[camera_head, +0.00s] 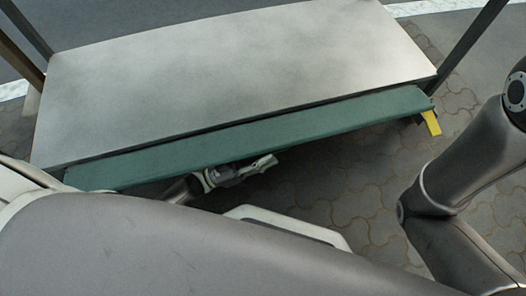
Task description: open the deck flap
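The deck flap (265,138) is a long green panel along the near edge of a grey deck (240,70). It runs from the lower left to the right end of the deck. Part of the wrist is tucked under that edge. I cannot tell whether the fingers touch the flap or whether they are open or shut. My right arm comes in at the right, but its gripper is out of view.
A yellow tag (431,123) hangs at the flap's right end. The paved ground (355,180) in front of the flap looks clear between my arms. A road with a white line lies behind.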

